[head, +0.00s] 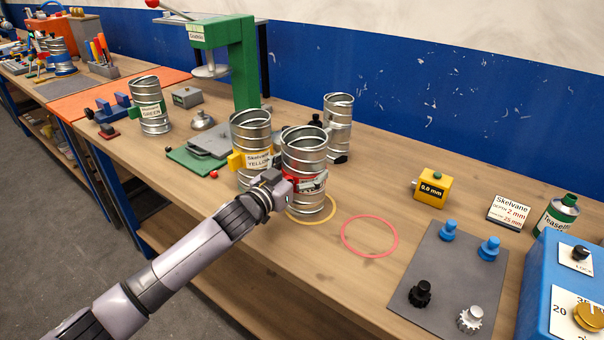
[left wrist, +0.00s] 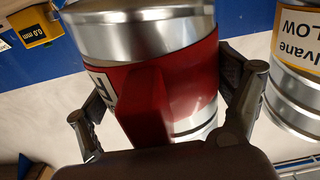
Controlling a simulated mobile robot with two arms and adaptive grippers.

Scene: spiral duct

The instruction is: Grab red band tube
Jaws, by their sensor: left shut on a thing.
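The red band tube (head: 304,152) is a ribbed metal spiral duct with a red band around its middle. My left gripper (head: 290,184) is shut on it at the band. In the left wrist view the tube (left wrist: 150,30) fills the middle, with a finger of my left gripper (left wrist: 165,105) on each side and a red block sticking out from the band. The tube looks upright near the yellow ring on the bench; I cannot tell whether its base touches the bench. My right gripper is not in view.
The yellow-labelled tube (head: 250,130) stands close to the left, and another tube (head: 338,115) behind. A green-labelled tube (head: 149,105) and green press (head: 240,60) are farther left. An empty red ring (head: 369,253) lies right, before a grey mat (head: 446,285) with knobs.

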